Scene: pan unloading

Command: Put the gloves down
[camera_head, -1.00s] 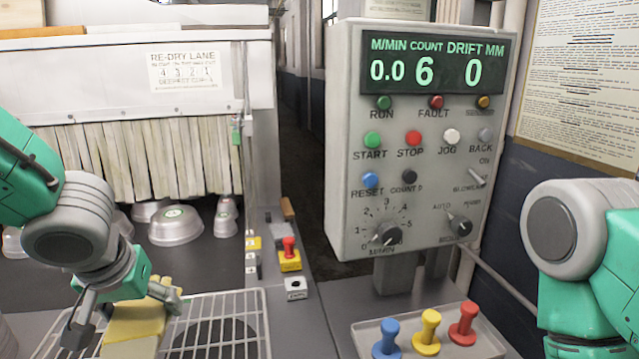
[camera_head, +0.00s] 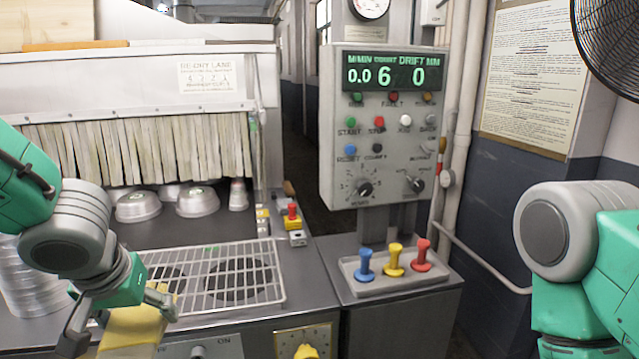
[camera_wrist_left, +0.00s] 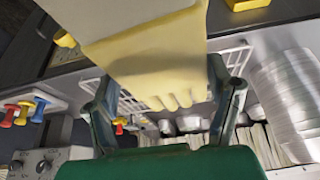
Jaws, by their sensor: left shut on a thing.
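The yellow gloves (camera_head: 135,332) hang from my left gripper (camera_head: 120,318) at the lower left of the head view, at the counter's front edge, left and in front of the wire rack. My left gripper is shut on them. In the left wrist view the pale yellow gloves (camera_wrist_left: 150,55) fill the upper middle between the two fingers, with the glove fingertips toward the palm. The wire rack (camera_head: 225,278) lies empty on the counter. My right arm shows at the right edge, but its gripper is out of view.
Stacked metal pans (camera_head: 35,285) stand at the left. Upturned pans (camera_head: 197,202) sit by the strip curtain (camera_head: 135,150). A tray (camera_head: 410,278) holds blue, yellow and red pegs. The control panel (camera_head: 385,130) rises behind it. A fan (camera_head: 610,45) is at upper right.

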